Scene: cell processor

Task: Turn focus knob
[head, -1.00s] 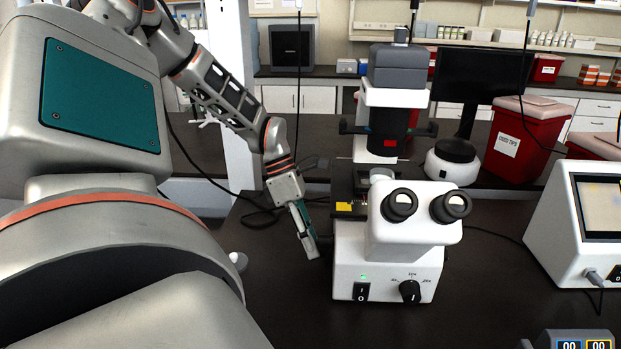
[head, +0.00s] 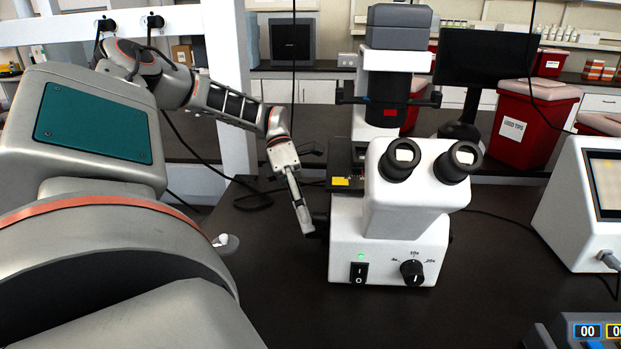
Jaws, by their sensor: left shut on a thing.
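The white microscope (head: 390,215) stands on the dark bench in the middle, its two black eyepieces facing me. A dark focus knob (head: 320,226) shows at the left side of its base, partly hidden by my gripper. My left gripper (head: 307,228) reaches down from the left with its fingertips at this knob, and it is shut on it. The fingers overlap in this view, so their exact hold on the knob is hard to see. My right gripper is not in view.
The base front has a lit power switch (head: 359,272) and a black selector dial (head: 412,272). A red bin (head: 525,125) and a white device (head: 580,205) stand to the right. A counter with displays (head: 590,331) is at the lower right. The bench front is clear.

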